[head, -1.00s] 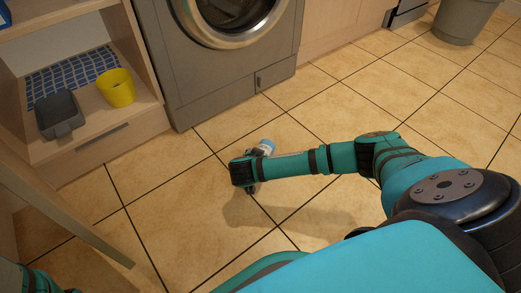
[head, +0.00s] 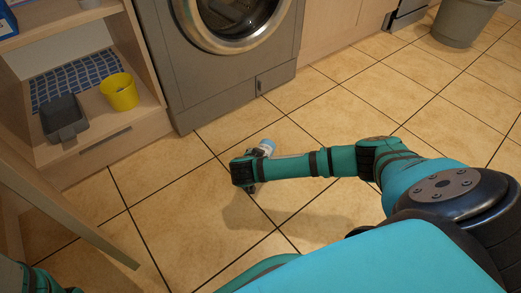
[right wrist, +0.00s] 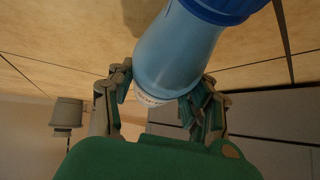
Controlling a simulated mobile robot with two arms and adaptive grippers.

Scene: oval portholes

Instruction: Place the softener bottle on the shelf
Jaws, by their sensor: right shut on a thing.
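The softener bottle (right wrist: 180,55) is light blue with a dark blue cap, and it fills the upper middle of the right wrist view. My right gripper (right wrist: 158,95) is shut on it, with a finger on either side. In the head view the bottle's pale blue end (head: 267,145) shows just beyond my right gripper (head: 258,160), above the tiled floor. The rest of the bottle is hidden there by my gripper and wrist. The wooden shelf unit (head: 100,152) stands at the left. Only a bit of my left arm shows at the lower left corner; its gripper is out of view.
A yellow cup (head: 119,92), a dark grey scoop-like container (head: 63,118) and a blue checked mat (head: 75,78) occupy the lower shelf. A slanting wooden piece (head: 75,222) stands nearer me. A washing machine (head: 215,90) is behind; a grey bin (head: 463,22) is far right.

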